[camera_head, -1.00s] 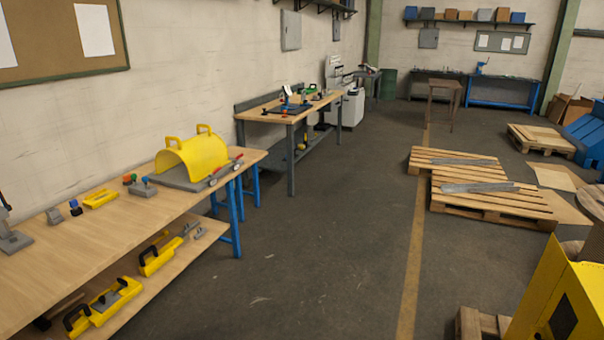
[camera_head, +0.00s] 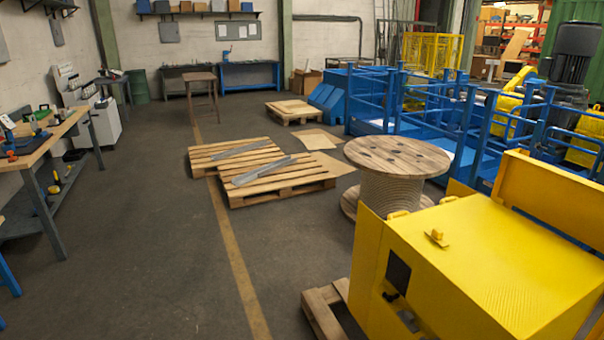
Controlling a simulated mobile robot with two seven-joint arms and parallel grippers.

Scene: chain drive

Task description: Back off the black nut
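I cannot make out a black nut in this view. Neither of my grippers is in view. A large yellow machine housing (camera_head: 480,262) fills the lower right, with a small yellow piece on its top and a dark opening in its left side. Whether any nut sits on or in it cannot be told from here.
Wooden pallets (camera_head: 280,182) with grey bars lie on the floor in the middle. A wooden cable reel (camera_head: 396,157) stands behind the yellow housing. Blue railings (camera_head: 470,120) are at the right. A workbench (camera_head: 40,140) stands at the left. The grey floor (camera_head: 150,250) left of the yellow line is clear.

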